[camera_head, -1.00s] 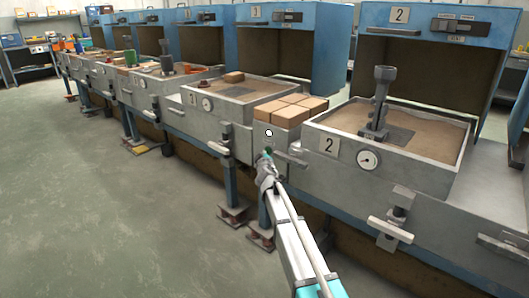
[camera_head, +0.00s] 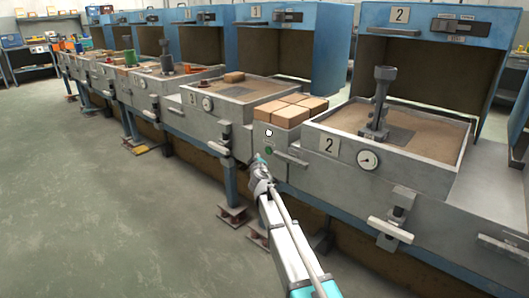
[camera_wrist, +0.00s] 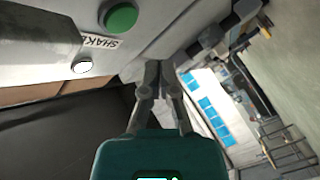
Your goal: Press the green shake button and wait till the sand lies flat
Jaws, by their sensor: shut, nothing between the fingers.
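The round green button (camera_head: 268,150) is on the grey panel between two sand boxes. It shows large in the wrist view (camera_wrist: 121,17), beside a label reading "SHAKE" (camera_wrist: 100,42). My gripper (camera_head: 259,158) is shut and empty, just left of and below the button in the head view. In the wrist view its closed fingertips (camera_wrist: 160,68) are apart from the button. Sand (camera_head: 425,136) in box 2 looks roughly level around an upright metal post. Sand (camera_head: 218,90) also fills the box to the left. I cannot tell fine ripples at this distance.
A white button (camera_head: 268,132) sits above the green one. Tan blocks (camera_head: 290,108) stand on the ledge over the panel. A lever handle (camera_head: 290,159) and a round gauge (camera_head: 368,159) stick out nearby. The floor (camera_head: 120,220) at left is clear.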

